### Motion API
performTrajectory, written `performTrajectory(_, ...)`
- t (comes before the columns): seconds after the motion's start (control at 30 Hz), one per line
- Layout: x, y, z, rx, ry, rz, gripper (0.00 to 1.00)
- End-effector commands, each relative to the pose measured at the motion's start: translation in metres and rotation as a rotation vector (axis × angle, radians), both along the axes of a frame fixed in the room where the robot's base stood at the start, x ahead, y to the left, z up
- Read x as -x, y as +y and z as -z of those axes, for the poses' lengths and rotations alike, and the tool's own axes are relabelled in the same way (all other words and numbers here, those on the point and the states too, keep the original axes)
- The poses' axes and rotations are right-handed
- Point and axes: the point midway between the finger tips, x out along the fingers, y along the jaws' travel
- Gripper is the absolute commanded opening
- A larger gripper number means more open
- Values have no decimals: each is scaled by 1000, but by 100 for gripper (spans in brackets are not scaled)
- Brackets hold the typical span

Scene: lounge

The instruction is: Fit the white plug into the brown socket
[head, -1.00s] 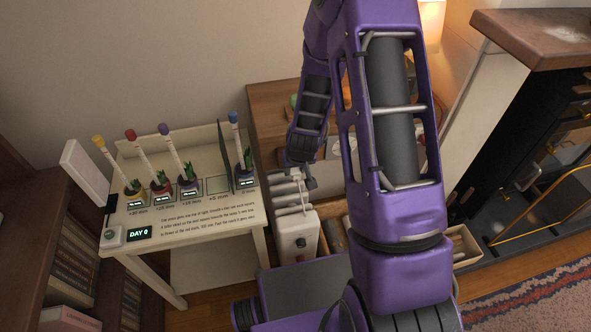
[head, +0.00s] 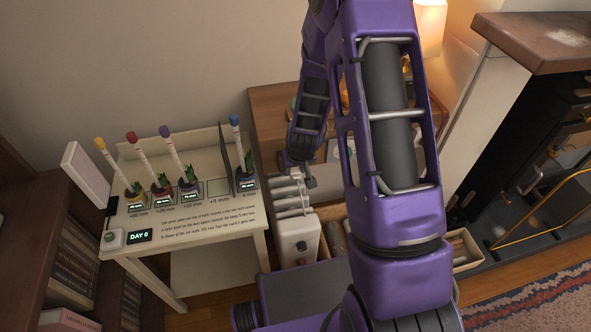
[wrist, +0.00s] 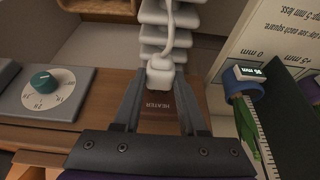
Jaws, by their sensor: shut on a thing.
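The white plug (wrist: 160,74) is between my fingertips in the wrist view, with a white cord running up from it. My gripper (wrist: 159,82) is shut on it. A brown surface marked HEATER (wrist: 186,102) shows behind and between the fingers; I cannot make out the socket's opening, or whether the plug touches it. In the head view my gripper (head: 300,181) is small and far off, just above the white heater (head: 300,238), and the plug is too small to tell there.
The ribbed heater also shows in the wrist view (wrist: 165,14). A grey box with a teal dial (wrist: 42,82) lies left of the fingers. A cream stand (head: 205,228) with several potted plants is at the left; a potted plant (wrist: 243,92) is close on the right.

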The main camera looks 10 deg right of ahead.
Motion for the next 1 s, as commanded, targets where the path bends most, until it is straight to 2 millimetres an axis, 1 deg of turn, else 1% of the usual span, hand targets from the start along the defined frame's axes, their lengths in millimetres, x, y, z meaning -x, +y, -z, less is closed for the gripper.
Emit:
performTrajectory(0.83, -17, 0, 0, 0, 0, 0, 0)
performTrajectory(0.87, -17, 0, 0, 0, 0, 0, 45)
performTrajectory(1.0, -17, 0, 0, 0, 0, 0, 70)
